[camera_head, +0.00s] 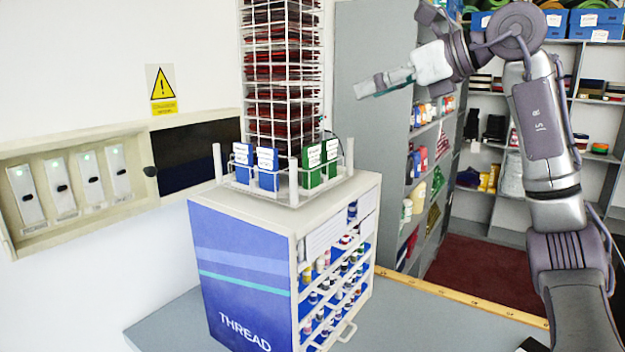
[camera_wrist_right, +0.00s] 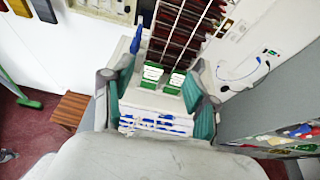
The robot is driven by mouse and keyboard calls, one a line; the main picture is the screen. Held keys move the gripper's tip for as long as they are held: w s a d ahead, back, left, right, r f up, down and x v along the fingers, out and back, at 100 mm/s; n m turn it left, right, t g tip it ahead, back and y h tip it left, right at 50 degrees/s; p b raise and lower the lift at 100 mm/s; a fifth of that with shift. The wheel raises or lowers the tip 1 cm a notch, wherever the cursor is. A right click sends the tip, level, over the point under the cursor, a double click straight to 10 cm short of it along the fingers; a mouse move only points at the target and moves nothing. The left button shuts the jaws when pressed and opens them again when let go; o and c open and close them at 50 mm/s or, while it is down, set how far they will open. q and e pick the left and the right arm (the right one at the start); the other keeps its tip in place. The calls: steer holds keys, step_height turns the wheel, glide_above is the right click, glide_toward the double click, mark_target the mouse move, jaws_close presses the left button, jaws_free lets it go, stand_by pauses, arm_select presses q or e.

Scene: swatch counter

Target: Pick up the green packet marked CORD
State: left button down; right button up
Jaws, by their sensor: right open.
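Two green packets with white labels, a left one (camera_head: 311,168) and a right one (camera_head: 331,160), stand upright in the wire tray (camera_head: 288,190) on the thread cabinet (camera_head: 245,255). Their print is too small to read, so I cannot tell which is marked CORD. In the right wrist view the two green packets (camera_wrist_right: 151,77) (camera_wrist_right: 174,84) appear between the spread teal fingers. My right gripper (camera_head: 372,87) is open and empty. In the head view it is above and to the right of the packets, apart from them. My left gripper is not in view.
Two blue packets (camera_head: 267,168) stand left of the green ones in the tray. A tall wire rack of dark red swatches (camera_head: 283,70) rises right behind them. Tray corner posts (camera_head: 350,157) stand around the packets. A grey shelf unit (camera_head: 375,150) is to the right.

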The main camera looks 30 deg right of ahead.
steer(key=b, duration=0.5)
glide_toward(315, 147)
steer(key=s+r, duration=0.2)
steer(key=x, duration=0.2)
steer(key=p+x, duration=0.1)
steer(key=x, duration=0.5)
steer(key=shift+w+d+f, duration=0.1)
steer(key=shift+d+f, duration=0.15)
steer(key=shift+f, duration=0.2)
steer(key=shift+w+a+f+p, duration=0.1)
steer(key=shift+w+f+p, duration=0.05)
steer(key=shift+w+p, duration=0.25)
steer(key=p+x, duration=0.1)
steer(key=x, duration=0.2)
steer(key=shift+w+f+p, duration=0.2)
steer(key=shift+p, duration=0.15)
steer(key=shift+w+a+f, duration=0.15)
steer(key=shift+w+f, duration=0.1)
steer(key=shift+w, duration=0.15)
steer(key=shift+s, duration=0.15)
steer(key=shift+c, duration=1.6)
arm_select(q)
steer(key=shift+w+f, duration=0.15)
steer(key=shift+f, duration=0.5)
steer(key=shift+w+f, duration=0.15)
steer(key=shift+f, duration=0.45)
arm_select(e)
steer(key=c, duration=0.4)
